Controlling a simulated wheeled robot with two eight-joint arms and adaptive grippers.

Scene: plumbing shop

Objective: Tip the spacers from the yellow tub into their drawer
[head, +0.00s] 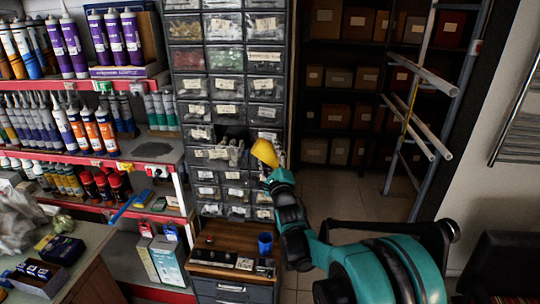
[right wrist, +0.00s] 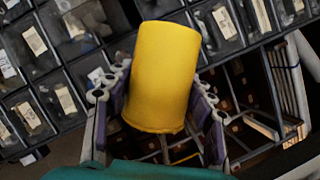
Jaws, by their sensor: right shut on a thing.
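The yellow tub (head: 265,152) is in front of the drawer cabinet (head: 208,100), near its right side, and leans to the left. My right gripper (head: 273,167) is shut on it from below right. In the right wrist view the tub (right wrist: 165,70) stands between the two fingers of the gripper (right wrist: 158,100), its open end and contents out of sight. One small drawer (head: 222,155) left of the tub looks pulled out, with a dark gap above it. No spacers can be made out. My left gripper is not in view.
A wooden-topped unit (head: 218,251) with a blue cup (head: 265,243) stands below the cabinet. Shelves of tubes and bottles (head: 95,155) are on the left. A ladder (head: 412,110) and dark box shelves (head: 340,75) are on the right. Open floor (head: 375,203) lies between.

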